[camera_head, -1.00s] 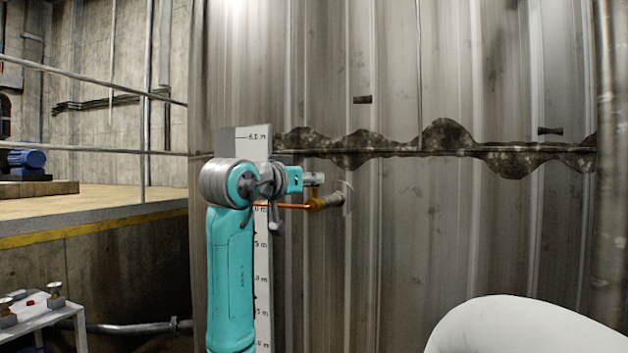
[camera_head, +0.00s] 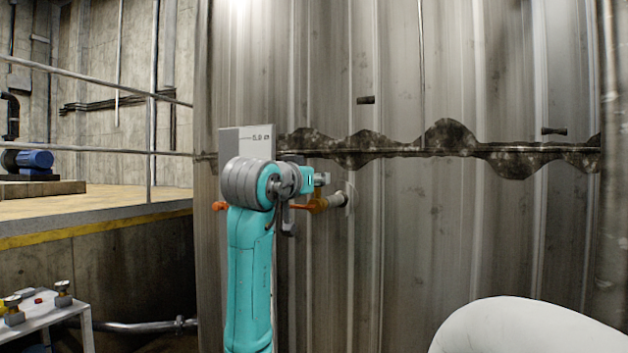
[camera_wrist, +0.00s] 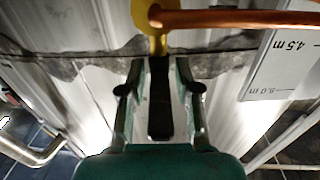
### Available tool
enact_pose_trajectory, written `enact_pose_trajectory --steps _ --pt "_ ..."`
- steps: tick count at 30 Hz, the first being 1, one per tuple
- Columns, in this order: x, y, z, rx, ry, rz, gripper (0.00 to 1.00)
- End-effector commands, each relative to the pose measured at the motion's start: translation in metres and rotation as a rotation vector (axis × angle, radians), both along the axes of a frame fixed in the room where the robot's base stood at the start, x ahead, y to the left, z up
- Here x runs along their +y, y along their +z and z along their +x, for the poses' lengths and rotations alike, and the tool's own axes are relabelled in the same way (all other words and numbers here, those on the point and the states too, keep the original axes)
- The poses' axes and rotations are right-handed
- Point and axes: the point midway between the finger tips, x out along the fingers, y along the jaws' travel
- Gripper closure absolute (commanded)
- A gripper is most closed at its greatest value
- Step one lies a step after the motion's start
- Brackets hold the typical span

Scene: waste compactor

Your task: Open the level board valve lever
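The white level board (camera_head: 256,140) with its scale stands against the metal wall, mostly hidden behind my arm in the head view. It also shows at the right of the wrist view (camera_wrist: 280,65). In the wrist view, the yellow valve part (camera_wrist: 152,20) meets a copper-orange pipe (camera_wrist: 235,18). A dark bar (camera_wrist: 160,100), apparently the valve lever, runs down from the yellow part. My gripper (camera_wrist: 160,85) has its fingers apart on both sides of this bar, with light gaps showing. Contact cannot be made out.
A railing (camera_head: 100,152) and a raised floor with a blue motor (camera_head: 35,159) lie at left. A small stand with brass valves (camera_head: 40,310) is at lower left. A white rounded object (camera_head: 520,330) fills the lower right. The wall right of the valve is open.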

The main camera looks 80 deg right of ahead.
Motion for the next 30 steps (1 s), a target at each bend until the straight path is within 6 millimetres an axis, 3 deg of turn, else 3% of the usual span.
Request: enact_pose_trajectory --steps 10,14,30 --pt "0.001 0.000 0.000 0.000 0.000 0.000 0.57" --pt "0.011 0.000 0.004 -0.001 0.002 -0.001 0.57" --pt "0.101 0.000 0.028 -0.002 0.003 -0.001 0.57"
